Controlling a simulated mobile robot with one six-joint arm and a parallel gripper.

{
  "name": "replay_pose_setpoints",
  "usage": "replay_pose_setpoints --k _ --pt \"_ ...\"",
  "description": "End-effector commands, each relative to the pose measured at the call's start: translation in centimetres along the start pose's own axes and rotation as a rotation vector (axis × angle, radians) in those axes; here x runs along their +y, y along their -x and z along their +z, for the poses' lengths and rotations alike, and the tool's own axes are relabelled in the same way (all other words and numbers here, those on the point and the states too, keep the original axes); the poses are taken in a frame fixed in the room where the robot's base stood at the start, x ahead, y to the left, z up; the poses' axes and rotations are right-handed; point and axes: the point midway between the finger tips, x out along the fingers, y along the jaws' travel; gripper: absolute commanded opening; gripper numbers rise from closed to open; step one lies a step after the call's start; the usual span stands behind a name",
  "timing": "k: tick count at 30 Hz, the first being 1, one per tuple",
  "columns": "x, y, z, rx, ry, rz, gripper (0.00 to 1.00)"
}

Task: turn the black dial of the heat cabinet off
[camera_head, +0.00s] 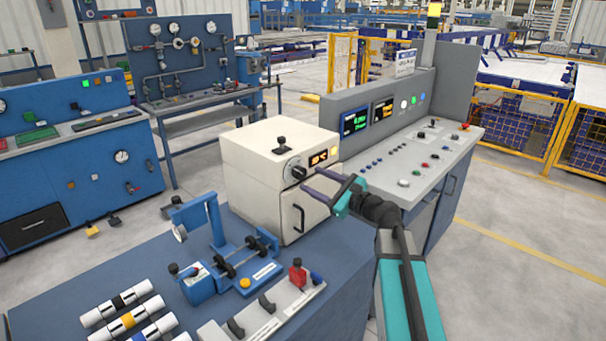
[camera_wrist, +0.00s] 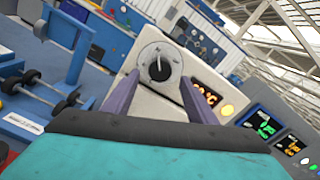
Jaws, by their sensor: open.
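The heat cabinet (camera_head: 262,190) is a cream box on the blue bench, with a door handle on its front. Its black dial (camera_head: 298,172) sits on a round silver plate beside an orange display (camera_head: 319,158). In the wrist view the dial (camera_wrist: 159,68) lies ahead, between the two purple fingers. My gripper (camera_head: 317,184) is open and empty in front of the cabinet, with its fingers pointing at the dial. The fingers appear short of the dial; whether they touch it cannot be told. The orange display also shows in the wrist view (camera_wrist: 206,92).
A grey control console (camera_head: 425,150) with screens stands right of the cabinet. A blue clamp fixture (camera_head: 235,255) and a grey holder with a red knob (camera_head: 297,273) are on the bench in front. Several white pipes (camera_head: 130,312) lie at the lower left.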

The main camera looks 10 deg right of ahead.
Motion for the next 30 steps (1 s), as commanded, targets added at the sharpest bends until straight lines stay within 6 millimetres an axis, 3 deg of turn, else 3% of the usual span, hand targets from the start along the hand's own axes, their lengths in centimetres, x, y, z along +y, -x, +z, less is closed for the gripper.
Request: replay_pose_setpoints --k 6,12,25,26,30 --pt "-0.1 -3.1 0.1 -0.001 0.000 0.002 0.52" --pt "0.0 -4.8 0.1 -0.001 -0.001 0.001 0.52" --pt "0.1 -5.3 0.0 -0.001 0.000 0.001 0.52" --pt "0.1 -5.4 0.1 -0.001 0.000 0.001 0.50" --pt "0.1 -5.4 0.1 -0.001 0.000 0.002 0.27"
